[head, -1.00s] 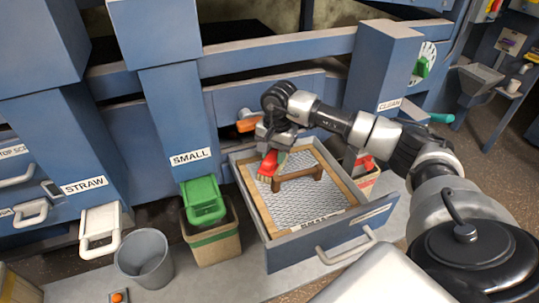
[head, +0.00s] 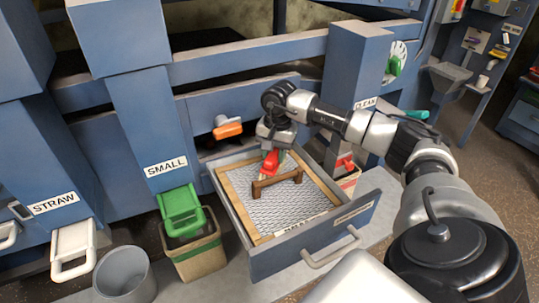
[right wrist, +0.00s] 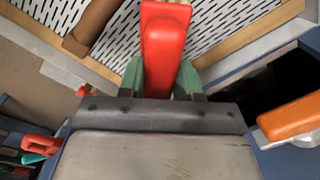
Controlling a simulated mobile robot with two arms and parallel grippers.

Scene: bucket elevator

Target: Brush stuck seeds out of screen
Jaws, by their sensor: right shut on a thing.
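The screen (head: 286,213) is a perforated metal sheet in a wooden frame, lying in an open blue drawer (head: 290,254). A brown wooden handle (head: 277,184) spans its middle. My right gripper (head: 272,155) is over the far part of the screen, shut on a red-handled brush (head: 268,166). In the right wrist view, the red brush handle (right wrist: 165,55) sits between the green fingers, with the perforated screen (right wrist: 215,25) behind it. The bristles are mostly hidden, so I cannot tell whether they touch the screen. Stuck seeds are too small to make out. My left gripper is out of view.
A green chute (head: 181,210) marked SMALL stands over a tan bin (head: 199,260) left of the drawer. A grey bucket (head: 122,277) and white handle (head: 73,249) are further left. An orange handle (head: 228,130) sticks out behind the drawer.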

